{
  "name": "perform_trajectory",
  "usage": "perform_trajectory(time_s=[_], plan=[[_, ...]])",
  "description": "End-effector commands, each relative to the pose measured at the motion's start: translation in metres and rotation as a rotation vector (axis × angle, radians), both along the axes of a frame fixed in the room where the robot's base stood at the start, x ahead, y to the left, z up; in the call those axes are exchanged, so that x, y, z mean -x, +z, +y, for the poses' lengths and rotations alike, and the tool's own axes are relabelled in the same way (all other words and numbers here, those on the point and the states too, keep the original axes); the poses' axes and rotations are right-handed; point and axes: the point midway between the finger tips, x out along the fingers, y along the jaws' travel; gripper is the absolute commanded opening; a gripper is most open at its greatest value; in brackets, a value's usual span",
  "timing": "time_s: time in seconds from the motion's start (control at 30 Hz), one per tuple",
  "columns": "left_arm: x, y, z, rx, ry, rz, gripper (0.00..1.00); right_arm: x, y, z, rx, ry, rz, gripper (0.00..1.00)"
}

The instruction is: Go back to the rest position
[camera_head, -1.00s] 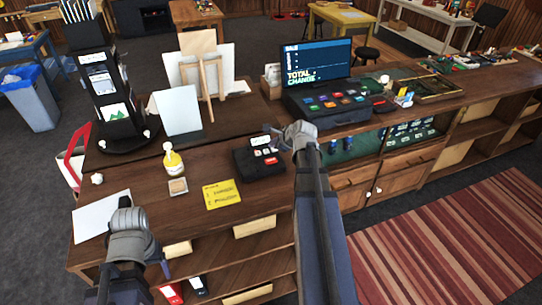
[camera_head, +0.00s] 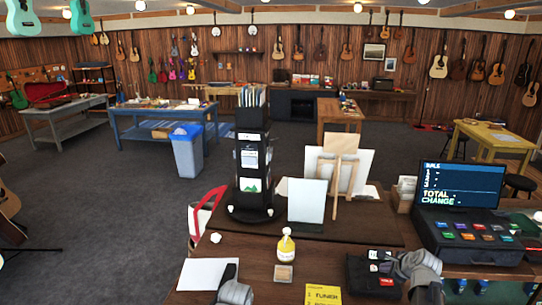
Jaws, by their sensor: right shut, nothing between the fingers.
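My right gripper (camera_head: 385,264) is at the lower right, over the right side of a small black card terminal (camera_head: 358,274) on the wooden counter (camera_head: 262,251). It is shut with nothing between its fingers. Whether it touches the terminal I cannot tell. My left arm shows only at the bottom edge, in front of a white sheet of paper (camera_head: 200,273). Its gripper (camera_head: 229,271) is mostly hidden, so its jaws cannot be made out.
The counter holds a yellow-labelled bottle (camera_head: 285,246), a yellow note (camera_head: 322,295), a black display tower (camera_head: 252,160), a small easel (camera_head: 338,185) and a cash register (camera_head: 465,235). Open grey floor (camera_head: 110,225) lies left. Worktables and wall-hung ukuleles and guitars are farther back.

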Motion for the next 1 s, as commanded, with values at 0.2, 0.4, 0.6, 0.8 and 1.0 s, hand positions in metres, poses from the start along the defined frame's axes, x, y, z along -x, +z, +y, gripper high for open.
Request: perform_trajectory(time_s=[0.2,0.4,0.6,0.8,1.0], plan=[[0.0,0.0,0.0,0.0,0.0,0.0,0.75,0.033,-0.03,0.122,0.371,0.689,0.182,0.0],[0.0,0.0,0.0,0.0,0.0,0.0,0.75,0.078,-0.048,0.195,0.646,1.305,0.289,0.0],[0.0,0.0,0.0,0.0,0.0,0.0,0.75,0.117,-0.055,0.234,0.803,1.759,0.34,0.0],[0.0,-0.024,0.0,0.0,-0.001,0.0,0.75,0.143,-0.08,0.264,0.881,2.065,0.362,0.0],[0.0,-0.064,0.0,-0.001,-0.006,0.0,0.75,0.16,-0.121,0.301,0.898,2.175,0.378,0.0]])
